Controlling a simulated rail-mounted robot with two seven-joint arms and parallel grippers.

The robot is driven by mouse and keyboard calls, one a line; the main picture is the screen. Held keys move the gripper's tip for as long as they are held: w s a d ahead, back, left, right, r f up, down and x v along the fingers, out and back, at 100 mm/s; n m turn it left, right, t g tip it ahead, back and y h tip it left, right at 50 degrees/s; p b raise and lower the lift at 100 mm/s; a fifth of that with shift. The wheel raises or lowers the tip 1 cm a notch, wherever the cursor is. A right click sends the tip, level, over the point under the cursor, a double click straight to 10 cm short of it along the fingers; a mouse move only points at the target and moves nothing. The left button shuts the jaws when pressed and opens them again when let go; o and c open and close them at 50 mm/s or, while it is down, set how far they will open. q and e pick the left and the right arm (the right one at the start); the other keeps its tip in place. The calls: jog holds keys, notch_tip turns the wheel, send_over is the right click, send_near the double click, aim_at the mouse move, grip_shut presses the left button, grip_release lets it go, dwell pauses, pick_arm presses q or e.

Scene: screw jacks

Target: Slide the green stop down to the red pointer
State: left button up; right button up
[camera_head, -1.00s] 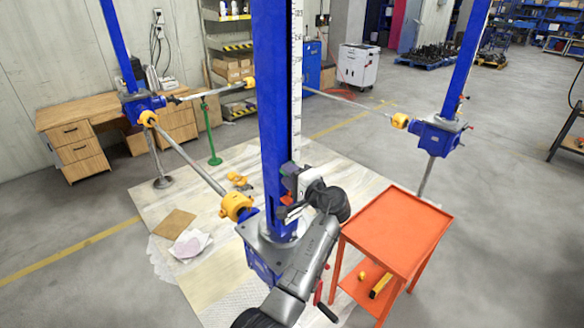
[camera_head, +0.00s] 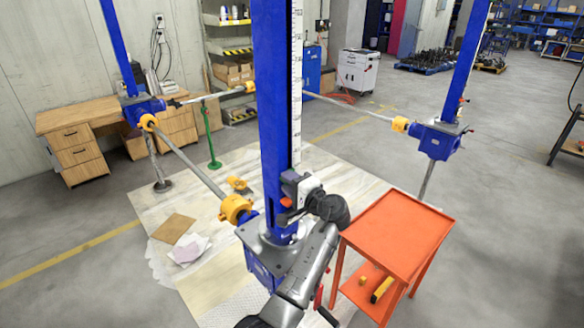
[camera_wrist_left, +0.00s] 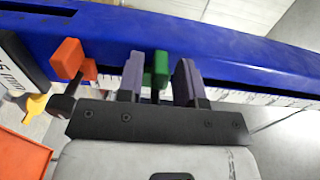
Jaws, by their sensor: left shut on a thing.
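The green stop (camera_wrist_left: 161,70) sits on the blue screw-jack column between the two purple-grey fingers of my left gripper (camera_wrist_left: 160,80), which is shut on it. The red pointer (camera_wrist_left: 72,60) is left of the gripper in the left wrist view, apart from the green stop, with one finger between them. In the head view my left gripper (camera_head: 291,184) is at the front column, just above the red pointer (camera_head: 286,202); the green stop is hidden there. My right gripper is in neither view.
The blue column (camera_head: 274,110) carries a white scale (camera_head: 296,80) along its side. An orange cart (camera_head: 395,228) stands close to the right of my arm. A yellow coupling (camera_head: 235,208) and shaft are left of the column base.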

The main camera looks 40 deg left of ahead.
pick_arm(q)
jog(key=shift+f, duration=0.35)
jog(key=shift+f+b, duration=0.5)
jog(key=shift+b, duration=0.05)
jog(key=o, duration=0.7)
jog(key=shift+d+r, duration=0.1)
jog(key=shift+d, duration=0.05)
jog(key=s+d, duration=0.1)
jog(key=d, duration=0.7)
jog(key=shift+s+d+p, duration=0.25)
jog(key=shift+d+p, duration=0.05)
jog(key=shift+d, duration=0.05)
